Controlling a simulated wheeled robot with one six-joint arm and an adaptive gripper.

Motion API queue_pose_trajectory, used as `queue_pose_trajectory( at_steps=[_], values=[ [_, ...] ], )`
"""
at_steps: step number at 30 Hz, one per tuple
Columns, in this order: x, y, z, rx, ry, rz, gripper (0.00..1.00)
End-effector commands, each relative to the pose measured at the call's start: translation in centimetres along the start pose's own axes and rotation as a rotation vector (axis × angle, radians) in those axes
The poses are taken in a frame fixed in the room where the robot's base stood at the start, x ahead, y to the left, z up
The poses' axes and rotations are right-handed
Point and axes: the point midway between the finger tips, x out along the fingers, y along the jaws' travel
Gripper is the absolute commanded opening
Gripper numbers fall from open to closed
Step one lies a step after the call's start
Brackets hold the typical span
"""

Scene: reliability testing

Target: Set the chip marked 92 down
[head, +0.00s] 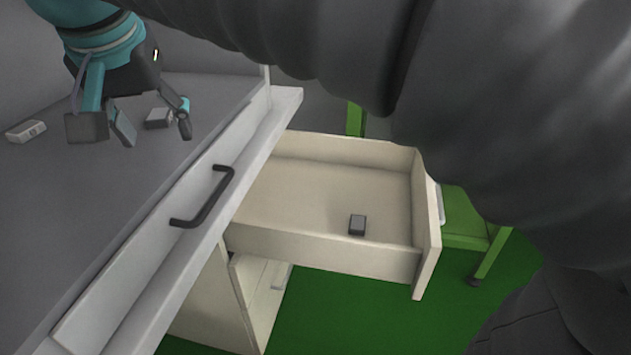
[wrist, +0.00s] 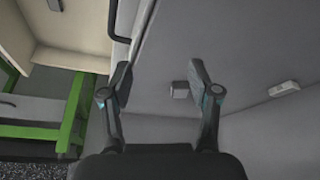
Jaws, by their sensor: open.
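My gripper (head: 145,121) is open and empty above the grey worktop (head: 60,205), at the upper left of the head view. A small grey block-like chip (head: 158,118) lies on the worktop behind the fingers. In the wrist view that chip (wrist: 180,89) shows between the open fingers (wrist: 160,85), nearer the right one, and apart from both. A paler chip (head: 25,131) lies farther left on the worktop; it also shows at the right of the wrist view (wrist: 284,87). A dark grey chip (head: 357,225) sits in the open drawer. I cannot read 92 on any chip.
The open cream drawer (head: 398,261) stands out to the right of the worktop, with free floor room inside. A raised ledge with a black handle (head: 204,199) runs along the worktop edge. A green-framed cart (head: 493,254) stands beyond. My dark arm covers the upper right.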

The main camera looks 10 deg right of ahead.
Motion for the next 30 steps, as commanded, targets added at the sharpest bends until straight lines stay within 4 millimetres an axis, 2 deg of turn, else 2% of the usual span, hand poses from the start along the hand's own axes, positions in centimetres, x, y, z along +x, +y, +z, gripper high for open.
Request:
queue_pose_trajectory(
  at_steps=[1,4,8,12,15,19,24,30],
  values=[
    [0.9,2.6,-0.1,0.007,-0.002,0.002,0.61],
    [2.9,6.9,0.4,-0.002,-0.004,-0.006,0.61],
    [5.5,12.2,2.0,-0.009,0.001,-0.016,0.61],
    [8.5,17.7,4.9,-0.008,0.018,-0.023,0.61],
    [10.8,21.1,7.6,-0.002,0.037,-0.024,0.61],
    [13.5,24.5,11.2,0.007,0.066,-0.015,0.61],
    [16.1,26.9,14.7,0.016,0.096,-0.001,0.61],
    [17.2,27.7,16.1,0.016,0.107,0.007,0.61]
  ],
)
